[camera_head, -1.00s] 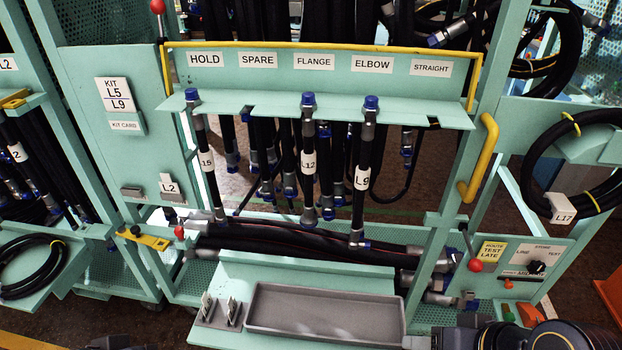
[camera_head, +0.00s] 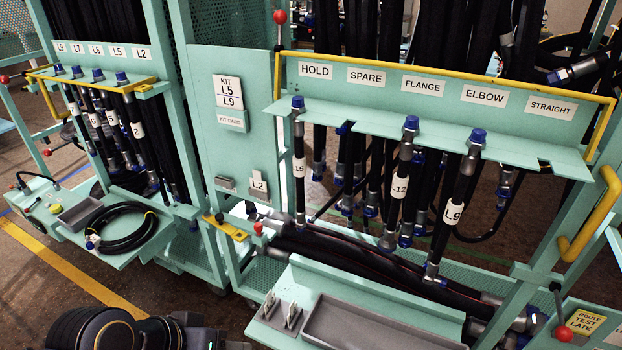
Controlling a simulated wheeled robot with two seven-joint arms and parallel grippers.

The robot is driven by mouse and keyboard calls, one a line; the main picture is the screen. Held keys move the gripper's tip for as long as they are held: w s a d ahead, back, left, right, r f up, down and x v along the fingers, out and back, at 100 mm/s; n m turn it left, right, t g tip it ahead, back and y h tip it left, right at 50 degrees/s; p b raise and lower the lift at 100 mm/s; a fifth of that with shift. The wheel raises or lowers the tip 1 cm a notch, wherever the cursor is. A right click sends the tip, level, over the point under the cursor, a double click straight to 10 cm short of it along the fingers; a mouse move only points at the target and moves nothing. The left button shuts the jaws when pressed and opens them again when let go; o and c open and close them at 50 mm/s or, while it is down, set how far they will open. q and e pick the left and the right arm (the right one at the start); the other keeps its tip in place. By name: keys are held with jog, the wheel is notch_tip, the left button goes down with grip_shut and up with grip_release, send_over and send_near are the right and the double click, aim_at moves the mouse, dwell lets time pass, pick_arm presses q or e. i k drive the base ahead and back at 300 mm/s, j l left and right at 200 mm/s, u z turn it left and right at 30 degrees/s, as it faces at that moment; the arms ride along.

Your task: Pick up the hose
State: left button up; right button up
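Three short black hoses with blue caps hang from the green rack shelf: one tagged 15 (camera_head: 299,145) under HOLD, one tagged L12 (camera_head: 402,165) near FLANGE, and one tagged L9 (camera_head: 460,190) near ELBOW. No hose hangs from the front shelf under SPARE or STRAIGHT. A coiled black hose (camera_head: 122,240) lies on a green side shelf at left. Which hose the task means is not shown. Black and gold links of my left arm show at the bottom left. Neither gripper is in view.
A grey tray (camera_head: 375,330) sits on the rack's front ledge. Thick hoses (camera_head: 350,255) lie behind it. A yellow handle (camera_head: 592,215) juts out at right. A left rack holds several tagged hoses (camera_head: 110,120). Open floor (camera_head: 40,290) lies at lower left.

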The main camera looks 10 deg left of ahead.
aim_at(298, 107)
jog(key=k+j+z, duration=0.1)
jog(key=j, duration=0.35)
jog(key=k+j+z, duration=0.1)
jog(key=j, duration=0.3)
jog(key=k+j+z, duration=0.1)
jog(key=j, duration=0.3)
jog(key=k+j+z, duration=0.1)
jog(key=k+j, duration=0.15)
jog(key=j, duration=0.15)
